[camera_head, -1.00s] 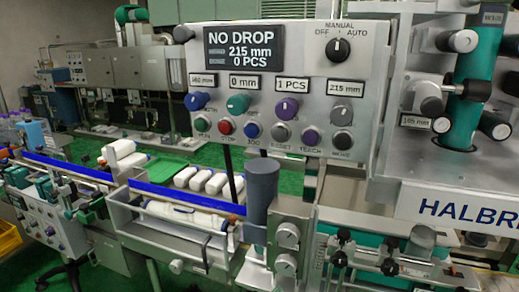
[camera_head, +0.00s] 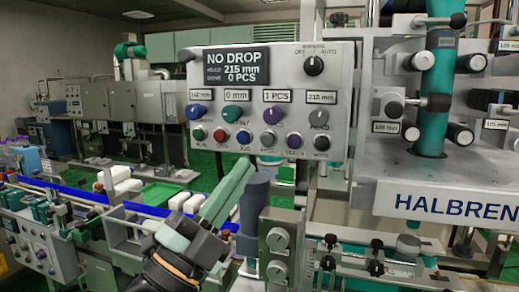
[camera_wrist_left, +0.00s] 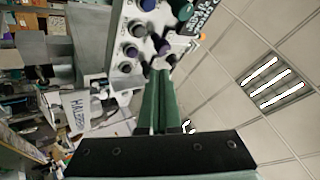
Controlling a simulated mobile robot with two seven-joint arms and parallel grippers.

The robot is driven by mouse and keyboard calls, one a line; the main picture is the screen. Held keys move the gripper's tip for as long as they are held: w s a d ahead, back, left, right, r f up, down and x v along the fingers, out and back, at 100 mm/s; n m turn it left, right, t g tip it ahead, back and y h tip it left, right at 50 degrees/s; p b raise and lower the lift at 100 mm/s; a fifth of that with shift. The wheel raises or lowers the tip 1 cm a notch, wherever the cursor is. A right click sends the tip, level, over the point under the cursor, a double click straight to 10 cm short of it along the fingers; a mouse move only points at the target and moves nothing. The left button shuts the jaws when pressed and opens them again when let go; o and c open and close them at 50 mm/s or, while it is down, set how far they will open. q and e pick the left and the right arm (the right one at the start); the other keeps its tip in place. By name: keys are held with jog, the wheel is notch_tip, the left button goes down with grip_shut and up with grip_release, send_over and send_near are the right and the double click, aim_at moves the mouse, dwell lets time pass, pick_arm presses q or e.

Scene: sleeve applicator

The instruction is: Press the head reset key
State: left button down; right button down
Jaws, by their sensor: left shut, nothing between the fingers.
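The control panel (camera_head: 350,95) stands upright in the head view. Its lower row holds several round keys. The grey key (camera_head: 268,141) fourth from the left has a small label that looked like RESET in the earlier frame; it is hard to read now. My left gripper (camera_head: 246,167) rises from below, its green fingers shut and empty, tips just under the lower row in the picture. I see no clear contact with a key. In the left wrist view, the shut fingers (camera_wrist_left: 160,78) point towards the panel's keys. My right gripper is not in view.
The panel display (camera_head: 236,68) reads NO DROP, 215 mm, 0 PCS. A red key (camera_head: 220,136) and a purple key (camera_head: 294,141) sit in the same row. A dark grey cylinder (camera_head: 256,195) stands beside my left fingers.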

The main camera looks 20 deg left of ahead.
aim_at(268, 139)
pick_arm(q)
jog(key=shift+s+r+m+h, duration=0.5)
jog(key=shift+s+r+m, duration=0.2)
jog(key=shift+s+r, duration=0.35)
jog(key=shift+w+d+b, duration=0.15)
jog(key=shift+w+b, duration=0.25)
jog(key=shift+w, duration=4)
jog(key=shift+w, duration=0.45)
